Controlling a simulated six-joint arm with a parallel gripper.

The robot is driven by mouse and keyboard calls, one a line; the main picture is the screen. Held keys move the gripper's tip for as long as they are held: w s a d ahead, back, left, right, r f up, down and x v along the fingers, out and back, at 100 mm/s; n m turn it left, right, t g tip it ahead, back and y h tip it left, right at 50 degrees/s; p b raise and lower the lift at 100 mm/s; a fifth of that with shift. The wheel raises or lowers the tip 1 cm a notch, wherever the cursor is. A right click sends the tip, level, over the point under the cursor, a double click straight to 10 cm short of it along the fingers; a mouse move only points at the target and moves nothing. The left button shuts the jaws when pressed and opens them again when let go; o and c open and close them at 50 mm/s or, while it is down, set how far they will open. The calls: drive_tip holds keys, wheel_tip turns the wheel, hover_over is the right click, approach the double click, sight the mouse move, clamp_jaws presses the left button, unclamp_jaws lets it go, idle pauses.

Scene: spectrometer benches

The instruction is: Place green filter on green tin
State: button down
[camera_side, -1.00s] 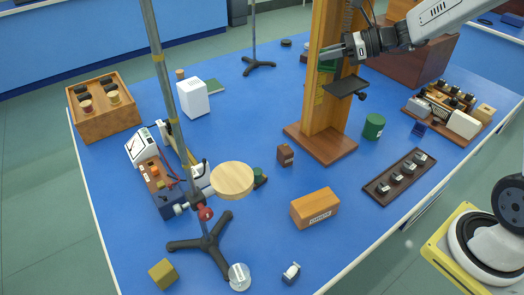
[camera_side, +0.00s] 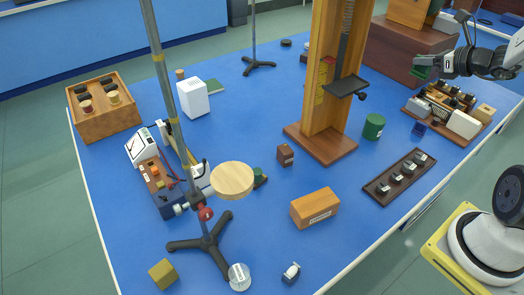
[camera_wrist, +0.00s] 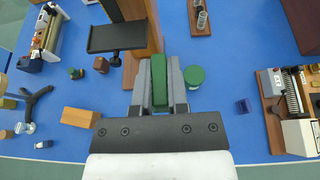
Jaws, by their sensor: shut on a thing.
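My gripper (camera_side: 438,66) is at the upper right in the side view, above the bench and behind the green tin, over the area near the wooden instrument box. It is shut on the green filter (camera_wrist: 159,80), a long green block between the two grey fingers in the wrist view; only a bit of it (camera_side: 422,67) shows in the side view. The green tin (camera_side: 373,126) is a short upright cylinder on the blue bench, right of the wooden column's base. In the wrist view the tin (camera_wrist: 194,76) is just right of the fingers, apart from the filter and lower down.
The tall wooden column (camera_side: 327,95) with a black shelf (camera_side: 346,87) stands left of the tin. A dark rack of weights (camera_side: 399,178) lies in front, and a wooden instrument box (camera_side: 449,110) to the right. Bare blue bench surrounds the tin.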

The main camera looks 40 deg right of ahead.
drive_tip(key=shift+s+d+f, duration=0.15)
drive_tip(key=shift+s+f, duration=0.05)
drive_tip(key=shift+f, duration=0.35)
drive_tip(key=shift+s+d+f, duration=0.1)
drive_tip(key=shift+s+f, duration=0.05)
drive_tip(key=shift+f, duration=0.35)
wheel_tip(320, 180, down, 9)
drive_tip(key=shift+w, duration=0.1)
hover_over(376, 119)
drive_tip(key=shift+f, duration=4.7)
drive_tip(key=shift+w+d+f, duration=0.1)
drive_tip(key=shift+d+f, duration=0.05)
drive_tip(key=shift+f, duration=1.65)
drive_tip(key=shift+f, duration=0.15)
